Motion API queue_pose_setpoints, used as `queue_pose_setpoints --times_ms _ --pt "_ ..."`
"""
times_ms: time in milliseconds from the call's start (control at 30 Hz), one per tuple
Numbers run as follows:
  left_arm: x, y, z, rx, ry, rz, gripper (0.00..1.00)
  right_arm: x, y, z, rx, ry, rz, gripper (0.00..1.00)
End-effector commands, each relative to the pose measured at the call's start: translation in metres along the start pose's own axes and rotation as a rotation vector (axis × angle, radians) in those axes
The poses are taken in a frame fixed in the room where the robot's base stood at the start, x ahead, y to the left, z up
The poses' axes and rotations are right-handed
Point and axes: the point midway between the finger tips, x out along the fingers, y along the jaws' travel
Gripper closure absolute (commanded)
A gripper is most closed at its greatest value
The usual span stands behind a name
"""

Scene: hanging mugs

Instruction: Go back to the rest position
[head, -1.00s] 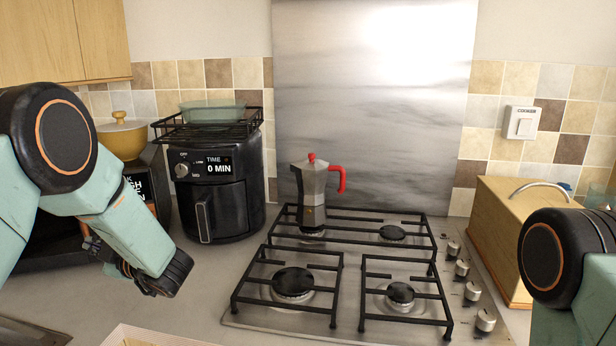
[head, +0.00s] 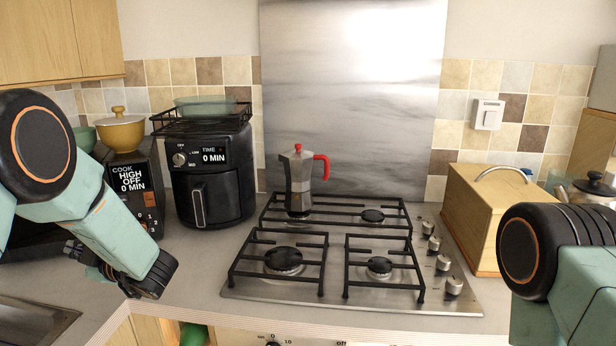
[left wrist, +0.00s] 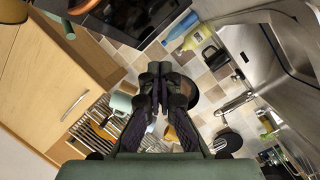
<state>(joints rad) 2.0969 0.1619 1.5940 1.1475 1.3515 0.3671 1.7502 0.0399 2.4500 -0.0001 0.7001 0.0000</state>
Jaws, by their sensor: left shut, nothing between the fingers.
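My left arm comes in from the left in the head view, bent at a black elbow joint. My left gripper (head: 76,252), dark and partly hidden behind my teal forearm, is over the counter left of the air fryer. In the left wrist view my left gripper (left wrist: 158,70) has its two black fingers together, with nothing between them. It is apart from everything around it. My right arm shows only as a black joint and teal link at the right edge of the head view. My right gripper is out of view.
A moka pot (head: 298,181) with a red handle stands on the gas hob (head: 455,300). A wooden bread bin (head: 490,225) is near my right arm. A dish rack (left wrist: 95,130) shows in the wrist view.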

Motion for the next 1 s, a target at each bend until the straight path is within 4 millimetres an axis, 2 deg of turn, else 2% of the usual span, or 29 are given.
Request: queue_pose_setpoints --times_ms 67,233,367,467,567,733,867,1000 --pt "-0.001 0.002 0.014 0.065 -0.064 0.017 1.00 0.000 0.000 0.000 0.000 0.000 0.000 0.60" --pt "-0.016 -0.009 0.047 0.233 -0.224 0.087 1.00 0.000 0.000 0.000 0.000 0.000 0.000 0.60" --pt "-0.038 -0.034 0.076 0.389 -0.364 0.143 1.00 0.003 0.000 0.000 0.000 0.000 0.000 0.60" --pt "-0.059 -0.061 0.097 0.517 -0.479 0.184 1.00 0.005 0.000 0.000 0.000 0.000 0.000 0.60" --pt "-0.088 -0.103 0.118 0.669 -0.616 0.225 1.00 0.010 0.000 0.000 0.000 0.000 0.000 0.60" --pt "-0.149 -0.192 0.141 0.944 -0.881 0.291 1.00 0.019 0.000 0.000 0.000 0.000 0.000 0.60" --pt "-0.198 -0.263 0.140 1.131 -1.082 0.329 1.00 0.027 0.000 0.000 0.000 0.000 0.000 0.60" --pt "-0.250 -0.337 0.122 1.309 -1.297 0.355 1.00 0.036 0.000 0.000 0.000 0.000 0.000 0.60"
